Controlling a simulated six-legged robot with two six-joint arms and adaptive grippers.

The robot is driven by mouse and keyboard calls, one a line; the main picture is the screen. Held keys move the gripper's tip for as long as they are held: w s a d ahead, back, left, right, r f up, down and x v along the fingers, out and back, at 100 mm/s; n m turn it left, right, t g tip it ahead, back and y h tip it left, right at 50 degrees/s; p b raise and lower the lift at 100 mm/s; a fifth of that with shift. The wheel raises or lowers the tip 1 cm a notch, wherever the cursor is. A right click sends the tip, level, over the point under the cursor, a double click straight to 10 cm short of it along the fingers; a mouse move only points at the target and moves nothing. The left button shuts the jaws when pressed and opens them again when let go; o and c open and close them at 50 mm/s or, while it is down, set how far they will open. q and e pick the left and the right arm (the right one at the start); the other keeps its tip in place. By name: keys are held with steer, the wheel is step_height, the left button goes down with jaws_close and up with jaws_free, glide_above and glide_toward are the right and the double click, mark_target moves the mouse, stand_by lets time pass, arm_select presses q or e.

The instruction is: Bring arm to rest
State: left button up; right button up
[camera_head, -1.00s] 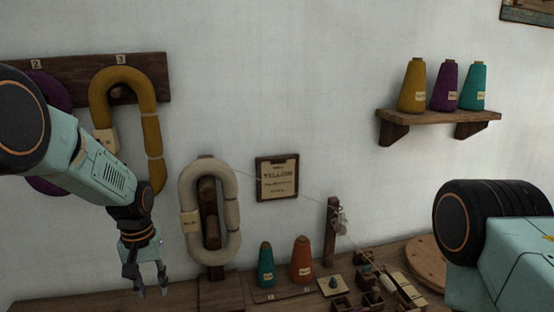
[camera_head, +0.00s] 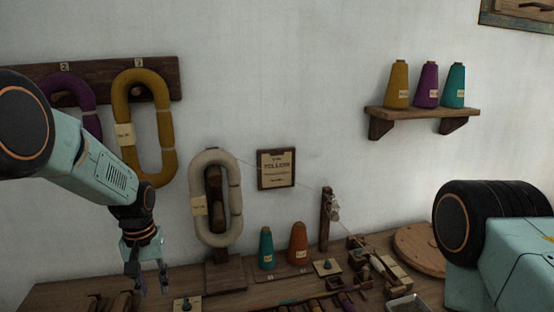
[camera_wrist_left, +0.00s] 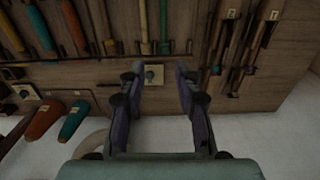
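My left gripper (camera_head: 150,277) hangs at the lower left in the head view, fingers pointing down above the wooden table (camera_head: 70,294). In the left wrist view the same gripper (camera_wrist_left: 156,75) has its two fingers spread apart. Between them I see only a small pale plate with a dark knob (camera_wrist_left: 153,74) on the table beyond, so the gripper is empty. My right arm (camera_head: 500,240) shows at the right edge of the head view. Its gripper is out of view.
A cream skein (camera_head: 230,205) on a stand is right of the left gripper. Yellow (camera_head: 166,130) and purple skeins (camera_head: 90,120) hang on the wall rack. Teal (camera_head: 266,248) and orange cones (camera_head: 298,244) stand on the table. A shelf (camera_head: 422,113) holds three cones.

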arm_select(q)
steer(key=s+d+f+t+b, duration=0.1)
steer(key=s+f, duration=0.3)
steer(key=f, duration=0.2)
steer(key=s+d+f+m+t+b, duration=0.1)
steer(key=s+f, duration=0.3)
steer(key=f, duration=0.2)
steer(key=s+d+f+t+b, duration=0.1)
steer(key=s+f+b, duration=0.1)
steer(key=s+f, duration=0.2)
steer(key=shift+s+d+f+m+t, duration=0.15)
steer(key=shift+s+f+m+t, duration=0.05)
steer(key=shift+f, duration=0.45)
steer(key=shift+s+d+f+m+t, duration=0.15)
steer(key=shift+f+m+t, duration=0.05)
steer(key=shift+f, duration=0.4)
steer(key=s+f+g+b, duration=0.2)
steer(key=s+f+b, duration=0.1)
steer(key=s, duration=1)
steer(key=s+d+f+g+b, duration=0.1)
steer(key=s+f+b, duration=0.2)
steer(key=s, duration=0.9)
step_height(320, 180, down, 4)
steer(key=shift+s+d+r+m+g, duration=0.25)
steer(key=shift+s+m+g, duration=0.05)
steer(key=shift+s+g, duration=0.1)
